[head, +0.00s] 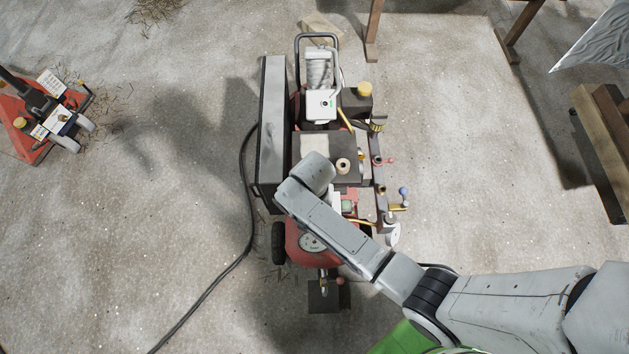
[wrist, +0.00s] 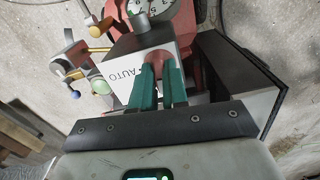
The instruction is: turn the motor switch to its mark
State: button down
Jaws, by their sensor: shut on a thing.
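In the wrist view my gripper (wrist: 158,70) has its teal fingers closed on the reddish motor switch (wrist: 158,55), on a grey switch box. The fingers hide most of the switch, so I cannot tell how far it is turned. The box carries a printed AUTO label (wrist: 125,76) to the left of the fingers, which reads tilted. No other mark on the box is clear. In the head view my arm reaches over the red compressor (head: 300,245), and its links hide the switch and fingers.
A round gauge (wrist: 174,14) sits just beyond the switch box. Brass fittings and coloured knobs (wrist: 75,72) lie to its left. A tall dark panel (head: 272,120) stands along the machine's left side. A black cable (head: 245,200) trails over the floor, which is mostly clear.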

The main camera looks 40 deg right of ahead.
jog(key=m+p, duration=0.1)
jog(key=m, duration=0.3)
jog(key=shift+m, duration=0.4)
jog(key=m+p, duration=0.1)
jog(key=m, duration=0.2)
jog(key=shift+r+m, duration=0.1)
jog(key=shift+m, duration=1.4)
jog(key=m+p, duration=0.1)
jog(key=m, duration=0.4)
jog(key=c, duration=0.8)
grip_release()
